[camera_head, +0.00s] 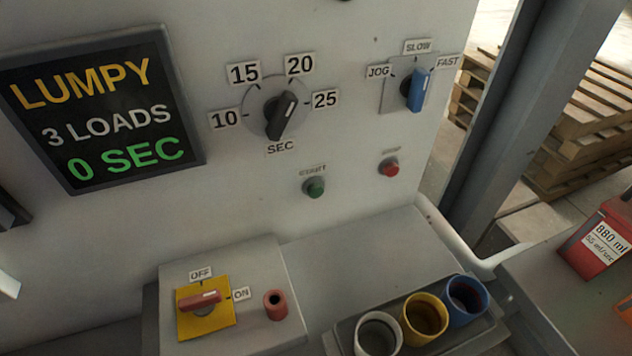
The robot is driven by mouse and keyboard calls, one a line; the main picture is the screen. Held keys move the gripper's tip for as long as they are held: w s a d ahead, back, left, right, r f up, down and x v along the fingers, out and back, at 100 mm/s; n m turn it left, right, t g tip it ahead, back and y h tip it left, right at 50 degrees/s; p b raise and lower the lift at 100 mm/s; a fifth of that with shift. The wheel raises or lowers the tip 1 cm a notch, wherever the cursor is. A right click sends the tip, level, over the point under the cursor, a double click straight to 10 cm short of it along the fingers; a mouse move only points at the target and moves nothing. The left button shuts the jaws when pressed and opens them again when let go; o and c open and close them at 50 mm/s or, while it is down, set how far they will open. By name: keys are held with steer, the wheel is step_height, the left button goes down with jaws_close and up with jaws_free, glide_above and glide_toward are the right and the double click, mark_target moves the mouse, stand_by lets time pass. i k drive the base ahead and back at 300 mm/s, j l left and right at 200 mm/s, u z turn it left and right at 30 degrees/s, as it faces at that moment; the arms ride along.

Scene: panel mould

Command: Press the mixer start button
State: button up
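The green start button (315,187) stands out from the pale panel (345,130) in the camera_head view, below the seconds dial. The label above it is blurred and seems to read START. A red button (390,168) sits to its right, under a small label too blurred to read surely. The display (105,108) reads LUMPY, 3 LOADS, 0 SEC. My gripper is not clearly visible, and nothing is seen touching either button.
A red switch handle (199,300) lies toward ON. A red post (275,304) and several cups stand in front. A red container (590,250) is at right.

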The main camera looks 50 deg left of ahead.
mark_target(315, 190)
steer(key=l+u, duration=0.15)
steer(key=u, duration=0.3)
steer(key=l+u, duration=0.1)
steer(key=u, duration=0.4)
steer(key=j+u, duration=0.3)
steer(key=i+l, duration=0.05)
steer(key=l, duration=0.05)
